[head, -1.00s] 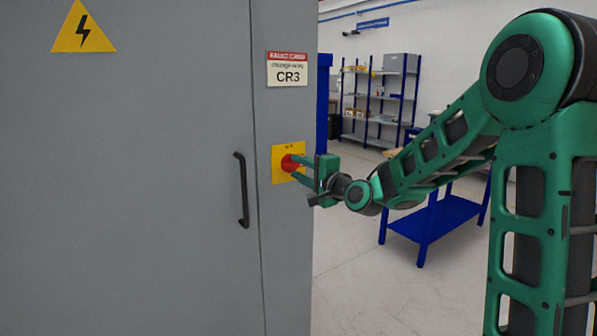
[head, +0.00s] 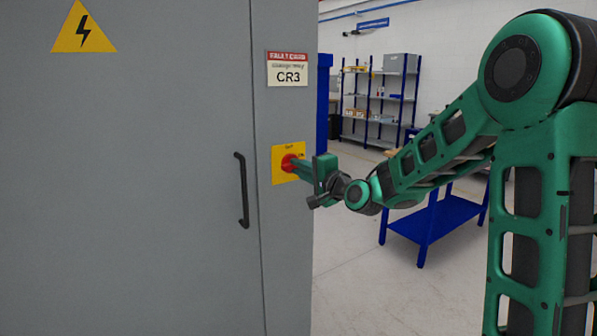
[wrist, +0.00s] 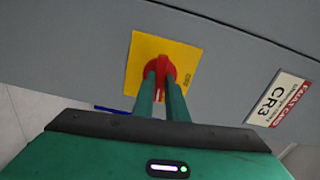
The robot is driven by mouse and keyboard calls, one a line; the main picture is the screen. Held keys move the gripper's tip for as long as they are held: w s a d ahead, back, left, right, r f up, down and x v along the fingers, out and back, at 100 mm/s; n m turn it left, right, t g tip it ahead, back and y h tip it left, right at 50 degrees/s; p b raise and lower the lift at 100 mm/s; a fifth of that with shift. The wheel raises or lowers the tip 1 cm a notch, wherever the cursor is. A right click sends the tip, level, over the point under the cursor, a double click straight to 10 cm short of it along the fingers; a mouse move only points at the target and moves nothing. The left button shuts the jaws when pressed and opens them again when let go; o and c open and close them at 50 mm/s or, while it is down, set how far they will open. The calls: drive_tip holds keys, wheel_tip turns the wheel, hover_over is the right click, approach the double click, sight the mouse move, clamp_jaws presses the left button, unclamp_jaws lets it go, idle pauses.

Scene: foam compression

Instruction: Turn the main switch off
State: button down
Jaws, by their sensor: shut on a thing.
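The main switch is a red rotary knob (head: 287,162) on a yellow plate (head: 280,178) on the grey cabinet's right front. In the wrist view the red knob (wrist: 160,66) sits in the middle of the yellow plate (wrist: 138,62), which appears turned relative to my gripper. My gripper (head: 297,167) reaches it from the right. Its two green fingers (wrist: 162,90) are shut on the knob's grip, one on each side, and hide its lower part.
The grey cabinet (head: 150,200) has a black door handle (head: 242,190) left of the switch and a CR3 label (head: 287,70) above it. A yellow warning triangle (head: 83,30) is at the upper left. A blue table (head: 440,215) and shelves (head: 380,100) stand behind my arm.

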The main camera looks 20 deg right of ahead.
drive_tip(key=shift+f+n, duration=0.2)
drive_tip(key=shift+n, duration=3.95)
drive_tip(key=shift+f+n, duration=0.15)
drive_tip(key=shift+n, duration=4)
drive_tip(key=c, duration=1.8)
unclamp_jaws()
drive_tip(key=shift+o, duration=0.2)
drive_tip(key=shift+r, duration=0.15)
drive_tip(key=v, duration=1)
drive_tip(key=shift+s+d, duration=0.15)
drive_tip(key=shift+s, duration=0.15)
